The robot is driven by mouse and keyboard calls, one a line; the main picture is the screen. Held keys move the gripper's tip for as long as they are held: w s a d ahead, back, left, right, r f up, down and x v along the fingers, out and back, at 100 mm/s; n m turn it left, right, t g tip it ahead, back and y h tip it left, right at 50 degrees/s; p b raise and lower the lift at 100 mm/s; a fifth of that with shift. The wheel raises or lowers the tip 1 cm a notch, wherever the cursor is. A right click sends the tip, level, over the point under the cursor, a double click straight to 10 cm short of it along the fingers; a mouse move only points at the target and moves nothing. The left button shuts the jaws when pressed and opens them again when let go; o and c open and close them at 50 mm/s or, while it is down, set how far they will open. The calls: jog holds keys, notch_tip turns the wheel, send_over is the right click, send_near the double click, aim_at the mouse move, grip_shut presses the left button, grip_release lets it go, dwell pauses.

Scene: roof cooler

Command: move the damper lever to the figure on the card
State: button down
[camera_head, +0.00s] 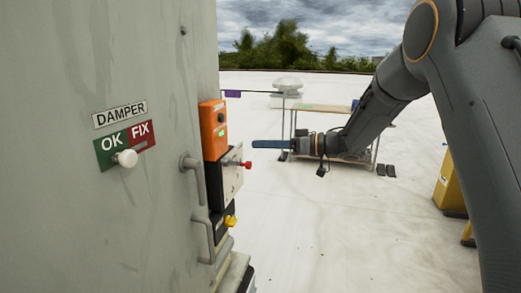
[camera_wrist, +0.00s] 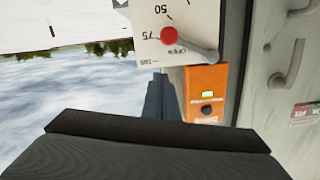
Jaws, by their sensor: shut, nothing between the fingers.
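The damper lever is a grey bar with a red knob (camera_head: 246,165) on a white scale plate (camera_head: 229,183) at the side of the grey cabinet. In the wrist view, which looks upside down, the red knob (camera_wrist: 169,35) is beside the 75 mark, and a 50 also shows on the plate. My gripper (camera_head: 268,144) has blue fingers, shut and empty, pointing left. Their tips appear a little above the knob in the head view, apart from it. In the wrist view the fingers (camera_wrist: 161,98) point toward the plate. I cannot make out a card with a figure.
An orange box (camera_head: 213,129) with a green display sits above the plate; a black unit with a yellow knob (camera_head: 230,221) is below. Grey handles (camera_head: 196,178) stick out of the cabinet. A DAMPER sign (camera_head: 120,114) has OK/FIX and a white knob (camera_head: 126,158).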

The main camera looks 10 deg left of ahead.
jog(key=d+b, duration=0.4)
jog(key=d, duration=0.6)
jog(key=s+a+f+n+t+y+b, duration=0.4)
jog(key=s+a+f+n+b, duration=0.3)
jog(key=n, duration=0.4)
jog(key=s+f+n+t+b, duration=0.1)
jog(key=s+f+n+t, duration=0.3)
jog(key=n, duration=0.1)
jog(key=n+t+h+p, duration=0.3)
jog(key=n+t, duration=0.1)
send_near(239, 164)
jog(key=w+a, duration=0.2)
jog(key=shift+w+a+r, duration=0.15)
jog(key=shift+w+r, duration=0.2)
jog(key=shift+w, duration=0.1)
